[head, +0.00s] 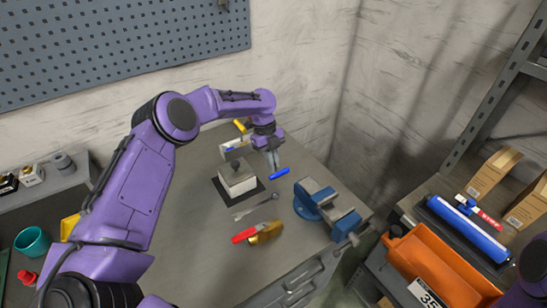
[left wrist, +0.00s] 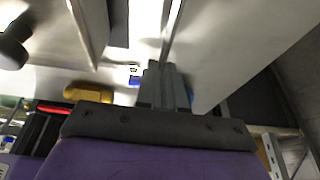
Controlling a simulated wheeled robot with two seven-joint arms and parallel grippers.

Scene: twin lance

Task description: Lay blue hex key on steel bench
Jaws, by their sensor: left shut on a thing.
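The blue hex key (head: 280,173) shows as a short blue bar at the fingertips of my left gripper (head: 272,158), over the steel bench (head: 185,235). The gripper points down and is shut on the key. I cannot tell whether the key touches the bench top. My right gripper is not in view.
A white block on a black mat (head: 258,196) lies left of the key. A blue vise (head: 318,198) stands to the right. A wrench (head: 256,206) and a yellow-and-red tool (head: 265,233) lie in front. An orange bin (head: 435,262) is at the right.

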